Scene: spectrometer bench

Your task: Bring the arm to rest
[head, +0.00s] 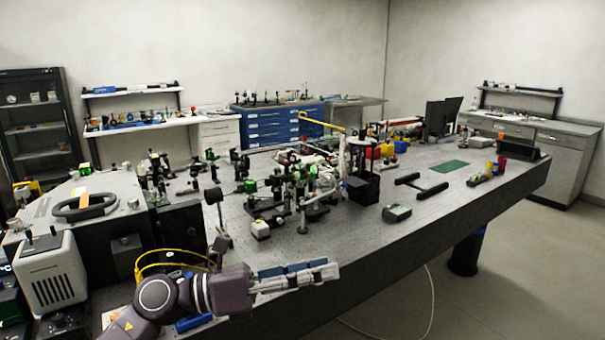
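My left arm comes in from the lower left, with its purple-grey wrist low in the head view. My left gripper (325,272) points right, level with the bench's near edge and in front of it. I see it from the side; its light grey fingers lie close together in the picture, and I cannot tell whether they are open or shut. Blue parts show along its upper side. I make out no separate object held between the fingertips. My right gripper is not in view.
The grey optical bench (345,230) runs to the right, crowded with optics mounts (275,195). A small grey-green box (397,213) sits near its front edge. A large grey instrument (95,205) stands left. A dark bin (466,254) stands below the bench. Floor at lower right is clear.

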